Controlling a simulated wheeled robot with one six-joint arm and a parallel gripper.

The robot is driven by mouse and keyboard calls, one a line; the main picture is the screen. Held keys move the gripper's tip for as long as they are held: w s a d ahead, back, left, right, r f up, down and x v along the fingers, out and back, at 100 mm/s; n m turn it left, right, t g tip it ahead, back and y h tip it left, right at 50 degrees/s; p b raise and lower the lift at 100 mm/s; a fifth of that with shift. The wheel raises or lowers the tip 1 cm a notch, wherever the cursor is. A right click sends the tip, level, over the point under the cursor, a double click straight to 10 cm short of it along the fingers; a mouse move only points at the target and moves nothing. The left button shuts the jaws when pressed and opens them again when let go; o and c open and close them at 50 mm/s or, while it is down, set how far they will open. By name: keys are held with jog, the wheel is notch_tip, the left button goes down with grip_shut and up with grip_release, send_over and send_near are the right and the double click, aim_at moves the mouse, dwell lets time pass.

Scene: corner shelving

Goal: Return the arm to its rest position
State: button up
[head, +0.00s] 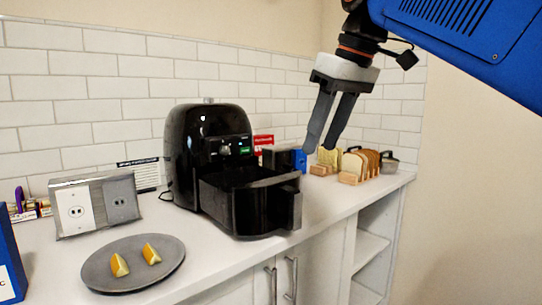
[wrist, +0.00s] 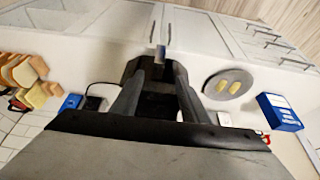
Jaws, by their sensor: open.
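My gripper (head: 322,140) hangs from the arm at the upper right in the head view, fingers pointing down. It is above and to the right of the black air fryer (head: 212,140), apart from it. The fingers are a little spread and nothing shows between them. In the wrist view my gripper (wrist: 157,100) is seen from above, over the air fryer drawer (wrist: 160,110). The drawer (head: 250,205) is pulled out toward the counter's front, and its inside is mostly dark.
A grey plate (head: 134,275) with two orange wedges (head: 135,258) lies at the front left. An outlet box (head: 95,205) stands behind it. A blue box (head: 10,260) is at the left edge.

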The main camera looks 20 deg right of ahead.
jog(key=s+a+f+m, duration=0.1)
jog(key=s+f, duration=0.2)
jog(key=f, duration=1.7)
jog(key=s+f+m+h, duration=0.1)
jog(key=s+f, duration=0.3)
jog(key=f, duration=1.7)
jog(key=shift+a+m+t, duration=0.3)
jog(key=shift+a+m, duration=0.1)
jog(key=shift+m, duration=0.4)
